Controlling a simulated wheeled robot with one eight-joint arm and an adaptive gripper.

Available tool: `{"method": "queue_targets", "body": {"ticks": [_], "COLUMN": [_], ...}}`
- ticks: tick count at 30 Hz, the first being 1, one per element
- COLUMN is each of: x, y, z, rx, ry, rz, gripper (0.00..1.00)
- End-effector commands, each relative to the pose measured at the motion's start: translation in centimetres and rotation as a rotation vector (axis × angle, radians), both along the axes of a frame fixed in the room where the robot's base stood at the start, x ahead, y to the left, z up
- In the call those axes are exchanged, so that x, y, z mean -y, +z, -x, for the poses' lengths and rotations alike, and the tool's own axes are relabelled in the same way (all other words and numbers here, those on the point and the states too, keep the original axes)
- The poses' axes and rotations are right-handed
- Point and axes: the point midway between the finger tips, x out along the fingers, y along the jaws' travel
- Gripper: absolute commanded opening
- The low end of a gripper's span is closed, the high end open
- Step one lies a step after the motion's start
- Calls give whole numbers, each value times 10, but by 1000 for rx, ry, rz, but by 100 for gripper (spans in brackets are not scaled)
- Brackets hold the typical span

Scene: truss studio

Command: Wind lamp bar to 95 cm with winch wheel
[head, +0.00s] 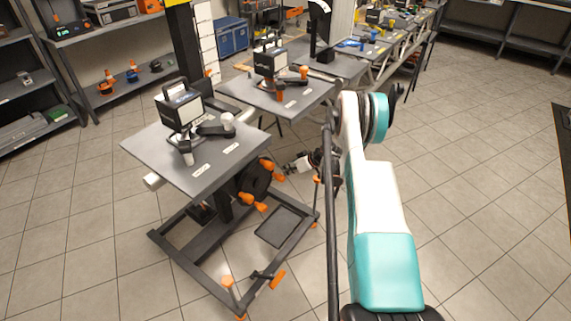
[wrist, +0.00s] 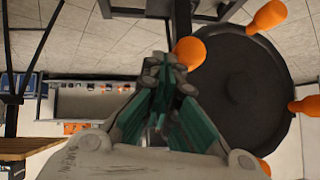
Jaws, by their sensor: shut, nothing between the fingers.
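The winch wheel (head: 254,177) is a dark disc with orange knobs, under the grey tabletop of the near stand in the head view. In the wrist view the wheel (wrist: 243,95) fills the right side, with several orange knobs around its rim. My gripper (head: 289,169) is to the right of the wheel. In the wrist view my gripper (wrist: 170,68) is shut and empty, with its tips close to one orange knob (wrist: 188,52); I cannot tell whether they touch. I cannot make out the lamp bar for certain, nor read any height.
The near stand's grey tabletop (head: 160,150) carries a lamp-like box (head: 180,112) and handles. Its dark base frame (head: 190,262) stands on the tiled floor. A second similar table (head: 262,97) is behind. Shelves line the left wall. The floor at right is clear.

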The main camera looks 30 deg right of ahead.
Motion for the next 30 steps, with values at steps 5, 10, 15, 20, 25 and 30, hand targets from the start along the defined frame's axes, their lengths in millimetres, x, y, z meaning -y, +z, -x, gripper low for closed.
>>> {"method": "queue_targets", "body": {"ticks": [5,10,15,20,25,30], "x": [-3,-6,-8,-8,-8,-9], "y": [-21,-34,-37,-36,-36,-36], "z": [1,1,2,2,1,1], "rx": [0,0,-1,-1,0,1], "ry": [1,3,4,4,4,6], "rz": [-1,-3,-3,-3,-4,-4], "gripper": [0,0,0,0,0,0]}}
